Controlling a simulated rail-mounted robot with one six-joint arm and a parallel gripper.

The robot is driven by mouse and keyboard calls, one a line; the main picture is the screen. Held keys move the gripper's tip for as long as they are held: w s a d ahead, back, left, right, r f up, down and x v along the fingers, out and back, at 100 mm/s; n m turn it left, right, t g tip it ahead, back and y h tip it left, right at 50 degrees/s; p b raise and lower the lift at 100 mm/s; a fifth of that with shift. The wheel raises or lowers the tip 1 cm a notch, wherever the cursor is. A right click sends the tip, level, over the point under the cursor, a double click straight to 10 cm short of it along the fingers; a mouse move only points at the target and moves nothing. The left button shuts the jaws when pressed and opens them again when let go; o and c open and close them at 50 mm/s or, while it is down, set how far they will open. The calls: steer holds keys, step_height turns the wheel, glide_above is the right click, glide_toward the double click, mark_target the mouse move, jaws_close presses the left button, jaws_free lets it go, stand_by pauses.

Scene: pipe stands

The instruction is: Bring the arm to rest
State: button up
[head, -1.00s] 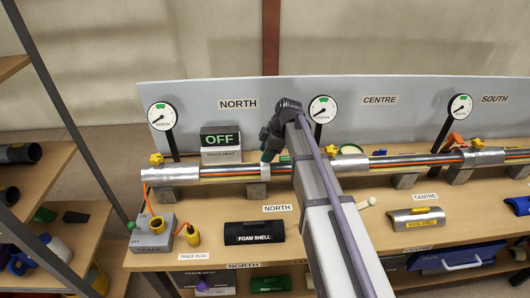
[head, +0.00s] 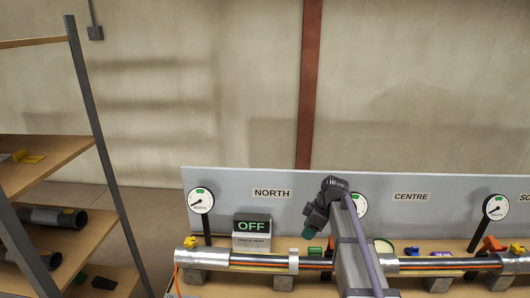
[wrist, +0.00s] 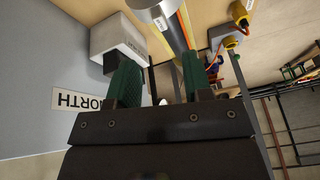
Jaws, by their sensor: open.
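My gripper (head: 309,230) is at the end of my grey arm, in front of the backboard and to the right of the OFF box in the head view. In the wrist view its two green fingers (wrist: 160,80) stand apart, open, with nothing held between them. The pipe (wrist: 173,30) with its orange and yellow lines lies beyond the fingertips. In the head view the pipe (head: 258,262) runs along the bench below my gripper, and my arm hides part of it.
The OFF box (head: 252,234) stands left of my gripper, close behind the pipe; its pale casing (wrist: 118,38) shows near one finger. The backboard (head: 290,180) carries gauges (head: 201,200). A shelf rack (head: 92,110) stands at left. The wall space above the backboard is clear.

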steer(key=s+a+f+m+h+b, duration=0.1)
steer(key=s+f+m+h+b, duration=0.1)
steer(key=s+m, duration=0.4)
steer(key=s+a+f+m+h+b, duration=0.2)
steer(key=s+m, duration=0.5)
steer(key=s, duration=0.9)
steer(key=shift+s+f+m+g, duration=0.2)
steer(key=shift+f+m+g, duration=0.1)
steer(key=shift+f, duration=0.35)
